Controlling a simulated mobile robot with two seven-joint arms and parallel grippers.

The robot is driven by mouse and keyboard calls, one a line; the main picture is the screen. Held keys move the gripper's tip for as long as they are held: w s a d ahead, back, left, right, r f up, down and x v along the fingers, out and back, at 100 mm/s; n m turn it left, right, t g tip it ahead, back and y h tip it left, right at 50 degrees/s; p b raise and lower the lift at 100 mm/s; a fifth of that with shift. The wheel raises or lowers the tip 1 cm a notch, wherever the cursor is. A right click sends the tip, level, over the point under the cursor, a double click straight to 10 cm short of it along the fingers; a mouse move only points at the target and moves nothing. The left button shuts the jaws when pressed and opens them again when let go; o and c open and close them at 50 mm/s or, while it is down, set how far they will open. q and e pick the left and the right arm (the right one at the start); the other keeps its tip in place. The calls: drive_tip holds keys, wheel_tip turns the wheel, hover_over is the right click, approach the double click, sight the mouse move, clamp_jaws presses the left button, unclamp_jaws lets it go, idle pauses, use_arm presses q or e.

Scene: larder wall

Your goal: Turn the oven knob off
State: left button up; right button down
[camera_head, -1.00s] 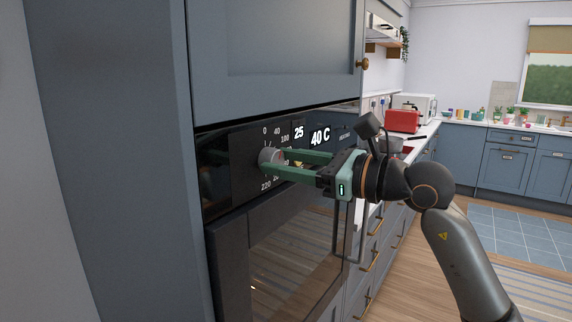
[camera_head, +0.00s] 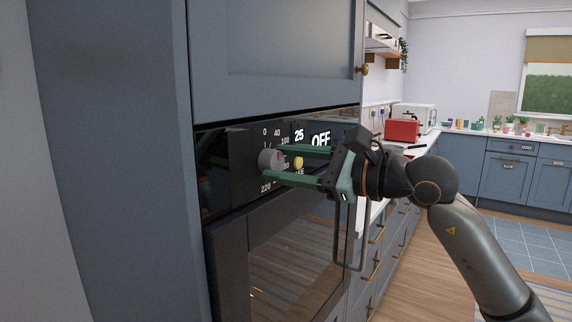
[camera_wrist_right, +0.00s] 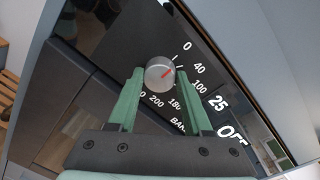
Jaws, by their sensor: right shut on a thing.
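The oven knob (camera_head: 268,160) is a round grey dial on the black control panel; it also shows in the right wrist view (camera_wrist_right: 159,73), with a red mark on its face. The oven display (camera_head: 320,139) reads OFF, with 25 beside it. My right gripper (camera_head: 272,164) has its green fingers on either side of the knob and is shut on it. In the wrist view the gripper appears rolled relative to the panel, and the red mark points up and right, roughly toward the 0. My left gripper is not in view.
The oven door (camera_head: 295,260) lies below the panel, and a blue cabinet door (camera_head: 275,50) is above. A tall blue side panel (camera_head: 110,150) stands at left. A red toaster (camera_head: 402,131) is on the counter behind my arm. Wooden floor is open at right.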

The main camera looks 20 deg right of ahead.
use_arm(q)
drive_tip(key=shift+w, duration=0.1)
use_arm(e)
drive_tip(key=shift+c, duration=1.6)
unclamp_jaws()
drive_tip(key=shift+s+d, duration=0.4)
use_arm(q)
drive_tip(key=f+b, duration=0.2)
drive_tip(key=b, duration=0.1)
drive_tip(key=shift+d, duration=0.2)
use_arm(e)
drive_tip(key=v, duration=1.1)
drive_tip(key=shift+s, duration=0.2)
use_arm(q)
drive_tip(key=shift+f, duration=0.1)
